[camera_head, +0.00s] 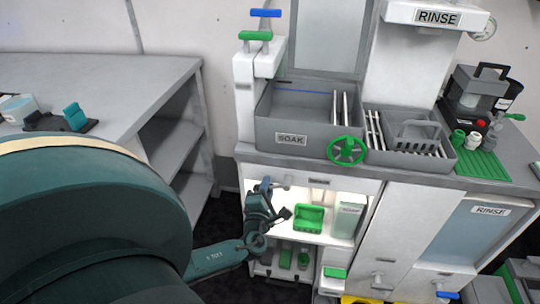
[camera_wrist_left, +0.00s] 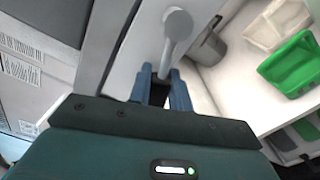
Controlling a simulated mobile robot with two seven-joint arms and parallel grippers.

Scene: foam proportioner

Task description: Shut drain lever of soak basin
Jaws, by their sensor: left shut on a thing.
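The soak basin (camera_head: 292,139) is a grey tub labelled SOAK, set in the counter. Below it, at the top of the lit open shelf, is a small grey lever (camera_head: 284,184), partly hidden by my gripper. In the left wrist view the grey lever (camera_wrist_left: 177,28) has a round pivot and an arm hanging down from it. My left gripper (camera_head: 264,186) is at this lever, under the counter edge. Its blue fingers (camera_wrist_left: 161,80) are shut on the lower end of the lever arm. The lever tip is hidden between them. My right gripper is not in view.
A green handwheel (camera_head: 347,150) is on the basin's front right. A green bin (camera_head: 309,218) and a pale box (camera_head: 348,214) stand on the shelf below. A grey table (camera_head: 120,85) is at the left. Dark floor lies between table and cabinet.

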